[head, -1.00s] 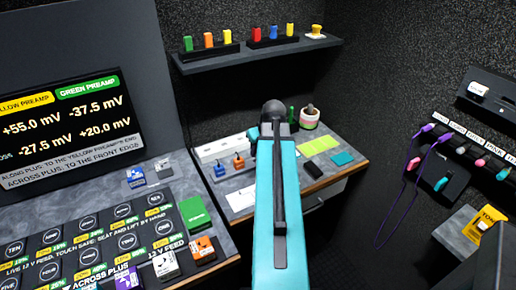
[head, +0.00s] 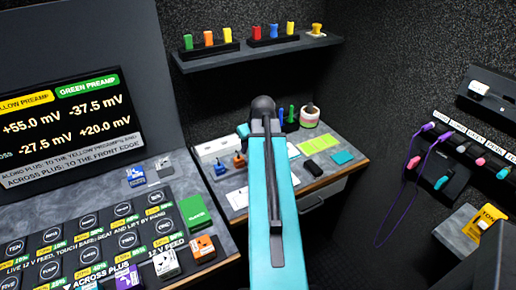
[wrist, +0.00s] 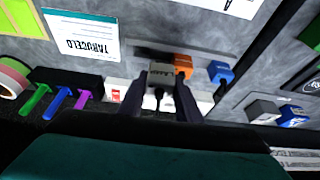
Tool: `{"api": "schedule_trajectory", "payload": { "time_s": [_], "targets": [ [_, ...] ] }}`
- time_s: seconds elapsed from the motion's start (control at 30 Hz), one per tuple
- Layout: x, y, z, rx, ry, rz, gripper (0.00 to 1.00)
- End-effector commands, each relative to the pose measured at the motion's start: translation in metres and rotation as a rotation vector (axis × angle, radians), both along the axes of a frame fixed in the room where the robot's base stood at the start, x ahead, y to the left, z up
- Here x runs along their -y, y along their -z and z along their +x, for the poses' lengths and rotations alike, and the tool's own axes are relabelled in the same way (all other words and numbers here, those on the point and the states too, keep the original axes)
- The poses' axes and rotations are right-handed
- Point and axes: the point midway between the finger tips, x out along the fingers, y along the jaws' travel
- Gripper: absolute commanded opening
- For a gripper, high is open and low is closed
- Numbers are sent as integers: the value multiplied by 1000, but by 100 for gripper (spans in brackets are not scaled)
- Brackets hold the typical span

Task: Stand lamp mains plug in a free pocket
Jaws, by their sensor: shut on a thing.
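In the wrist view my gripper (wrist: 160,88) is shut on a grey plug (wrist: 162,72) with a lettered label that seems to read LAMP and a dark cord end. An orange plug (wrist: 183,64) and a blue plug (wrist: 220,71) stand beyond it by a grey strip (wrist: 140,44). The held plug overlaps the strip in this view; I cannot tell whether they touch, and pocket openings are not clear. In the head view the orange plug (head: 239,160) and blue plug (head: 221,169) stand on the back counter; my arm hides the gripper and held plug.
A white socket strip (head: 214,148) lies behind the plugs; it also shows in the wrist view (wrist: 203,101). A dark block (wrist: 68,78) with coloured pegs and a striped pot (head: 309,117) stand to the right on the counter. A shelf (head: 255,54) hangs above.

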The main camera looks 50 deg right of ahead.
Motion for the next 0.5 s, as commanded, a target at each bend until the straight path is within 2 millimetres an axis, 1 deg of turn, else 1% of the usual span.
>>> {"api": "schedule_trajectory", "payload": {
  "time_s": [0.03,0.27,0.5],
  "targets": [
    [-9,-4,10,1,-12,-1,8],
    [-51,-20,49,-3,-58,0,8],
    [-104,-39,89,-7,-107,2,8]
  ]
}}
